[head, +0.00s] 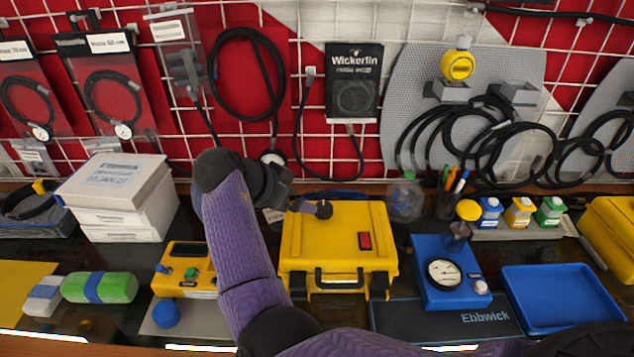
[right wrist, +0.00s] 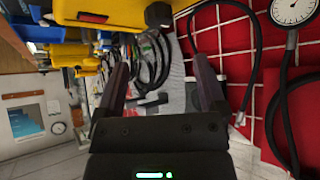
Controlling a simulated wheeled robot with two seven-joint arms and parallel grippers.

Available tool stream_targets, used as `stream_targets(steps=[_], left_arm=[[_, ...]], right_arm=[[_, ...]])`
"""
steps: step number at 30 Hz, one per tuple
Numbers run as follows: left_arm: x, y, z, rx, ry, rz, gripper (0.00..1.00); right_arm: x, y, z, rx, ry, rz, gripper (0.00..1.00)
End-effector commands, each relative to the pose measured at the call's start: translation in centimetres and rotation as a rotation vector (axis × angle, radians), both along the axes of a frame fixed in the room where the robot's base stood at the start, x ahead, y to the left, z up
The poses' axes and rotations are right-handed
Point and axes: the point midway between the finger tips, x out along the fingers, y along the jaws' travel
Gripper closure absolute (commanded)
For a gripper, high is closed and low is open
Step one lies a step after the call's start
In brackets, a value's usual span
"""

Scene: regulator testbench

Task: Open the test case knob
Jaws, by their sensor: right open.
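The yellow test case (head: 340,235) stands at the middle of the bench, its black handle facing me. A dark round knob (head: 323,209) shows at its back edge, left of centre. In the right wrist view, the yellow case (right wrist: 105,14) is at the top edge with a dark round knob (right wrist: 158,14). My right gripper (head: 300,205) reaches in from the left over the case's back left corner, close to the knob. In the right wrist view its two fingers (right wrist: 162,70) are apart with nothing gripped between them; the knob lies outside them. My left gripper is not in view.
A yellow device with buttons (head: 184,270) is left of the case. A blue gauge unit (head: 448,272) and blue tray (head: 560,297) are to the right. White boxes (head: 118,200) stand at the left. Cables hang on the red grid wall (head: 300,150) close behind the gripper.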

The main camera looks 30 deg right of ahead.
Motion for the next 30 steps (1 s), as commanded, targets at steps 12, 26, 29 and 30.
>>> stream_targets(steps=[12, 26, 29, 30], left_arm=[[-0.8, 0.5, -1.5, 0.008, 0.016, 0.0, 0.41], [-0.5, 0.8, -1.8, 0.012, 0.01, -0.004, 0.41], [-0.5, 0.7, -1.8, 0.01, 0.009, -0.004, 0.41], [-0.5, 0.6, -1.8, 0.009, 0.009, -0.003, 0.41]], right_arm=[[1.1, -5.1, -5.5, -0.001, 0.004, -0.001, 0.1], [1.6, -6.8, -7.1, 0.001, 0.0, 0.0, 0.12], [1.6, -6.8, -7.1, 0.001, 0.0, 0.0, 0.34], [1.6, -6.8, -7.1, 0.001, 0.0, 0.0, 0.42]])
